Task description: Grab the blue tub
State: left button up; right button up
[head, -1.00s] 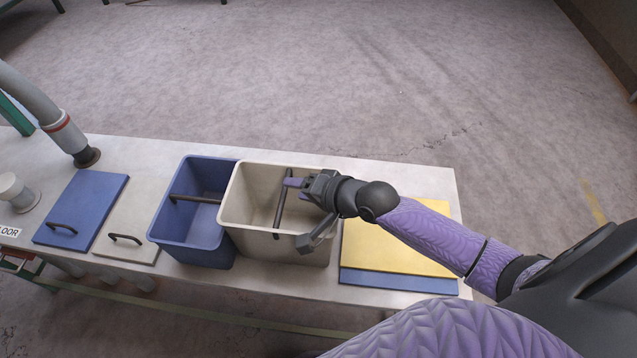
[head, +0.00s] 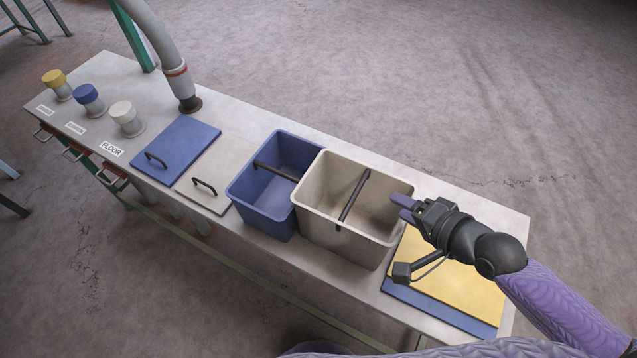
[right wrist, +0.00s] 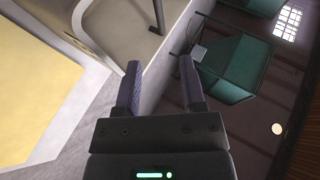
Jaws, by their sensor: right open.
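The blue tub (head: 265,215) is an open box with a dark bar handle across its top. It stands upright on the long table, left of a larger beige tub (head: 345,245) that has the same kind of handle. My right gripper (head: 404,207) is open and empty above the right edge of the beige tub, apart from the blue tub. In the right wrist view, the open fingers (right wrist: 158,85) have nothing between them, and the beige tub (right wrist: 125,22) shows beyond. The blue tub is not recognisable there. My left gripper is not in view.
A blue lid (head: 178,148) and a beige lid (head: 208,180) lie left of the tubs. A yellow lid (head: 455,275) lies over another blue one at right. A grey pipe (head: 165,50) meets the table (head: 235,113) behind. Several capped posts stand at far left.

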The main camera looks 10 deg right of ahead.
aim_at(261, 192)
jog(key=i+j+z, duration=0.2)
jog(key=j+z, duration=0.2)
jog(key=j, duration=0.35)
jog(key=j+z, duration=0.4)
jog(key=j, duration=0.4)
jog(key=j+z, duration=0.4)
jog(key=j, duration=0.45)
